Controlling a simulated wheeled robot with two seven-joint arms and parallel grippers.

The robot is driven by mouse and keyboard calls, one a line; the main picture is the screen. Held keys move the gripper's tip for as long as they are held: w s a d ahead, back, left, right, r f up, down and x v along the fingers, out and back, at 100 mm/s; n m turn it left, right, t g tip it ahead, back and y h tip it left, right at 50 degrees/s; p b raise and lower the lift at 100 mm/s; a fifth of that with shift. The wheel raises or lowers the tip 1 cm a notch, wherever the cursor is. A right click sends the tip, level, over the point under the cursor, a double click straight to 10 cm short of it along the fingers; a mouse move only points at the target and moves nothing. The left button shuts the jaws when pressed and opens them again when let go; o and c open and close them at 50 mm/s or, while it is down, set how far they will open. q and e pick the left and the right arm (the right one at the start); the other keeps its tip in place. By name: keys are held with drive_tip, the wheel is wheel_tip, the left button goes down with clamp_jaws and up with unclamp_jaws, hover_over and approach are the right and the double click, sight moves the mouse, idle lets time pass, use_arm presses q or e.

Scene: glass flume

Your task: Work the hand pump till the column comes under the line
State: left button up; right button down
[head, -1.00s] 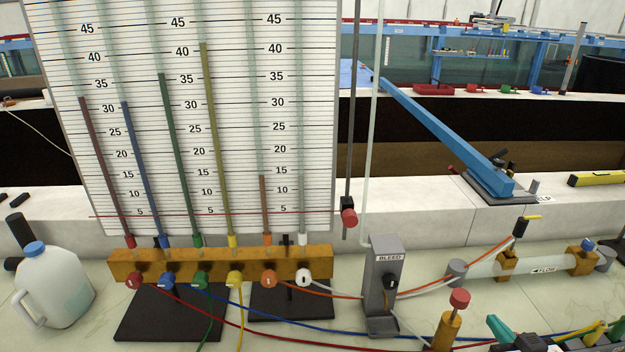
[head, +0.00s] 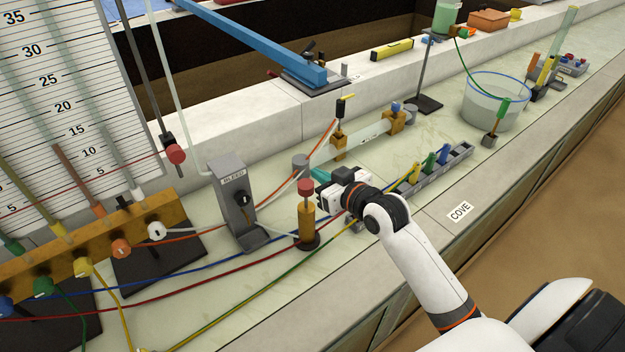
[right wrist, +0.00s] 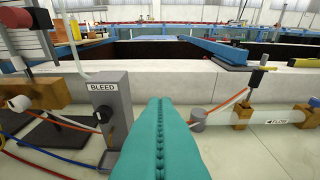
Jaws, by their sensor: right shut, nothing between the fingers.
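The hand pump (head: 308,222) is a brass cylinder with a red knob (head: 305,187), standing upright on the bench. My right gripper (head: 319,174) has teal fingers, shut and empty, close to the right of the knob; I cannot tell whether it touches. The shut fingers fill the middle of the right wrist view (right wrist: 160,135), where the pump does not show. The scale board (head: 60,70) stands at the left, its upper part cut off. The orange column (head: 75,178) tops out above the thin red line, whose red slider knob (head: 176,154) is at the right. My left gripper is not in view.
The grey BLEED block (head: 233,205) stands left of the pump. Coloured hoses run across the bench left of the pump. A clear FLOW tube (head: 368,134) lies behind the gripper, and a grey rack of coloured clamps (head: 440,165) is to its right.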

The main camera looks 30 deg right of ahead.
sight(306, 187)
drive_tip(key=w+f, duration=0.2)
drive_tip(key=f, duration=0.1)
drive_tip(key=w+f+p, duration=0.1)
drive_tip(key=shift+a+f, duration=0.25)
drive_tip(key=shift+f, duration=0.15)
wheel_tip(306, 187, down, 5)
drive_tip(key=shift+f+b, duration=0.1)
drive_tip(key=shift+b, duration=1.1)
